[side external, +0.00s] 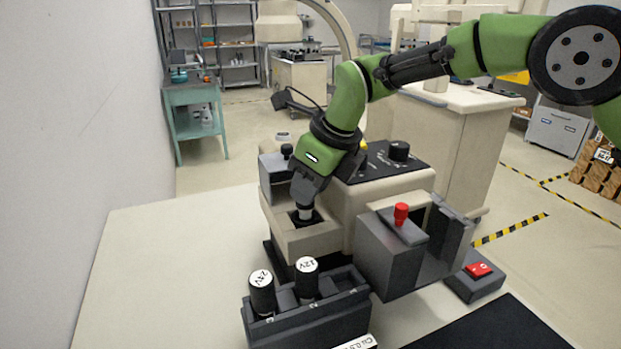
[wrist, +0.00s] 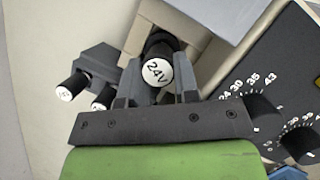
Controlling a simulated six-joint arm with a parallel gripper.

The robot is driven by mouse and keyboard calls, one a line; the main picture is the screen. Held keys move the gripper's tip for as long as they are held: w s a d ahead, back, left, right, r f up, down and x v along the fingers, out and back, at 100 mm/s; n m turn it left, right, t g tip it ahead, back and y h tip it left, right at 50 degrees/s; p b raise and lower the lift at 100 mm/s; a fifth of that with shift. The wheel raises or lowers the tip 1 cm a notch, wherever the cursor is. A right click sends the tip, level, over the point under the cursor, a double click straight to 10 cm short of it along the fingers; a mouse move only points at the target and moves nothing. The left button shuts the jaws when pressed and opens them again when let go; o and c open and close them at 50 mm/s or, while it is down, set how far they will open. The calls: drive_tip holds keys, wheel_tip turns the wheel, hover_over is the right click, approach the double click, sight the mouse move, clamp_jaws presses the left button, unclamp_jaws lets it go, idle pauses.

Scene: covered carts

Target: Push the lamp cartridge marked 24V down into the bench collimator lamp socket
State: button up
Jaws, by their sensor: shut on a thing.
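My gripper (side external: 304,203) points down over the beige collimator housing (side external: 312,240) in the side view. In the wrist view its two fingers (wrist: 158,84) are shut on the black lamp cartridge (wrist: 157,73), whose white top reads 24V.
A dark rack (side external: 318,318) in front holds another cartridge marked 24V (side external: 262,293) and one marked 12V (side external: 307,282). A grey box with a red knob (side external: 401,214) stands right of the socket, and a red switch (side external: 479,270) beyond it. The table's left side is clear.

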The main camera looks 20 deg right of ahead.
drive_tip(key=shift+f, duration=0.85)
drive_tip(key=o, duration=0.9)
drive_tip(key=shift+o, duration=0.8)
drive_tip(key=shift+w+d, duration=0.1)
drive_tip(key=shift+d, duration=0.05)
drive_tip(key=v, duration=1)
drive_tip(key=shift+a, duration=0.3)
